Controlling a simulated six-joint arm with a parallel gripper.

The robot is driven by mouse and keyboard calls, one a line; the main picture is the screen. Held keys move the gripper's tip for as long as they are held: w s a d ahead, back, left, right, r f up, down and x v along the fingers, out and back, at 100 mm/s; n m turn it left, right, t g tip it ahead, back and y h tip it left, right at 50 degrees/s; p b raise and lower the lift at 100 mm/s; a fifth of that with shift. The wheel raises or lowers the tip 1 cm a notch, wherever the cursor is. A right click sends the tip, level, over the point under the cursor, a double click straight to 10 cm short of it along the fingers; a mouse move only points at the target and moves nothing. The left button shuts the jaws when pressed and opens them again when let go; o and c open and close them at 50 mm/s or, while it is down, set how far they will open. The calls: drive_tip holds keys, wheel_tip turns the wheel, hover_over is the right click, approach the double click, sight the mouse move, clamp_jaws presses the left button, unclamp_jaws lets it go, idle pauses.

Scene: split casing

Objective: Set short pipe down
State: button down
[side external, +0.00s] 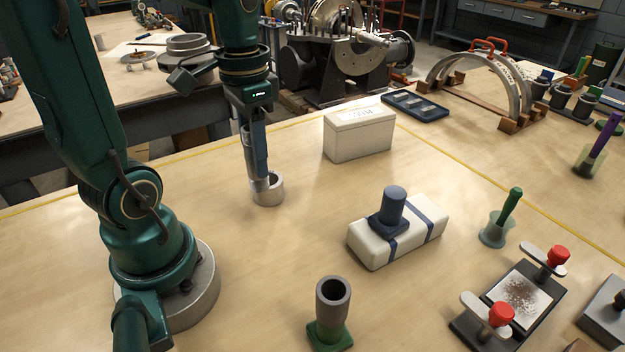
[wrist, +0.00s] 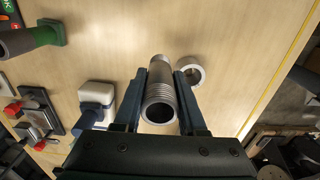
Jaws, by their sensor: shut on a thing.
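A short grey metal pipe (wrist: 159,100) with a threaded near end is between the two fingers of my gripper (wrist: 160,92) in the wrist view. The fingers are shut on its sides, and its open bore faces the camera. In the side view my gripper (side external: 259,178) points down close to the table, and the fingers mostly hide the pipe. A grey metal ring (side external: 268,190) stands on the table right by the fingertips. It also shows in the wrist view (wrist: 197,72), just right of the right finger. I cannot tell whether the pipe touches the table.
A white box (side external: 358,135) stands behind and right. A white block with blue straps and a blue cylinder (side external: 393,207) lies to the right. A dark pipe in a green base (side external: 332,300) stands in front. Bare wood (side external: 230,270) lies between my base and these.

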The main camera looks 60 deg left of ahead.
drive_tip(key=shift+w+d+f, duration=0.55)
drive_tip(key=shift+d+f, duration=0.8)
drive_tip(key=shift+f, duration=0.2)
drive_tip(key=shift+w+d+f, duration=0.5)
drive_tip(key=shift+d+f, duration=0.85)
drive_tip(key=shift+f, duration=0.15)
drive_tip(key=shift+w+d+f, duration=0.55)
drive_tip(key=shift+d+f, duration=0.8)
drive_tip(key=shift+f, duration=0.2)
drive_tip(key=shift+f, duration=0.1)
drive_tip(key=shift+c, duration=2.4)
unclamp_jaws()
drive_tip(key=shift+f, duration=0.1)
